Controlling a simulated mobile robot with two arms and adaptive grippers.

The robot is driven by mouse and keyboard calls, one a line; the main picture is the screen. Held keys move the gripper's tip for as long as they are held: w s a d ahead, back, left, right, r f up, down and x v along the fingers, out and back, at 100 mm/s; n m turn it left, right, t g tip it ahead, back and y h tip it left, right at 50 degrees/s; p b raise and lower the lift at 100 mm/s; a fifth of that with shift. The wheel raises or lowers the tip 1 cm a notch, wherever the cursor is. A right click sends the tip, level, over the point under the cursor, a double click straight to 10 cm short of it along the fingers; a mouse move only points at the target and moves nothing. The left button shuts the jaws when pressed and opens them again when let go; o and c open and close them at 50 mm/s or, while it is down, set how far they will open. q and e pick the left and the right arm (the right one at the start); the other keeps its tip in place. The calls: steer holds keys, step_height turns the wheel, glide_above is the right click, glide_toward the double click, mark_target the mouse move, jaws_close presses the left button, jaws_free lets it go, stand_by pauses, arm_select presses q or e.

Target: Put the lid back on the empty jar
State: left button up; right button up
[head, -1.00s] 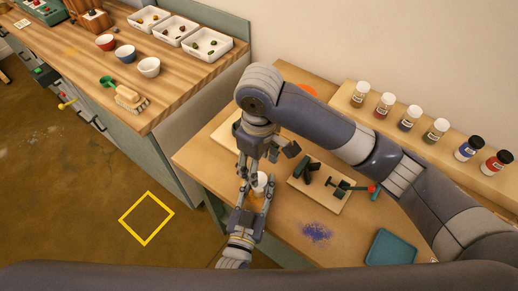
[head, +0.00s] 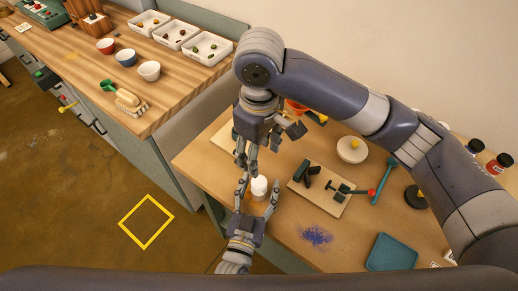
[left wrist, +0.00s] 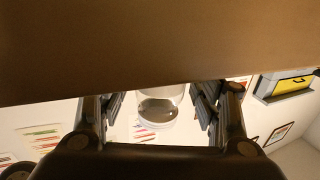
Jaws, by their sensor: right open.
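The empty jar (head: 260,195) stands upright on the table, with a white lid (head: 259,183) at its top; I cannot tell how firmly it is seated. The jar also shows in the left wrist view (left wrist: 158,105), pale and see-through, between two fingers. My left gripper (head: 257,193) is open around the jar, with a gap on each side. It also shows in the left wrist view (left wrist: 158,110). My right gripper (head: 256,160) is open and empty, just above and behind the jar, apart from the lid.
To the right are a wooden board with dark tools (head: 318,190), blue spilled pigment (head: 317,235) and a teal tray (head: 391,252). A round pale dish (head: 352,149) stands behind. My right arm hides most jars on the back shelf. A counter (head: 185,85) stands left.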

arm_select(q)
steer(key=v, duration=1.2)
steer(key=shift+a, duration=0.1)
stand_by(0.4)
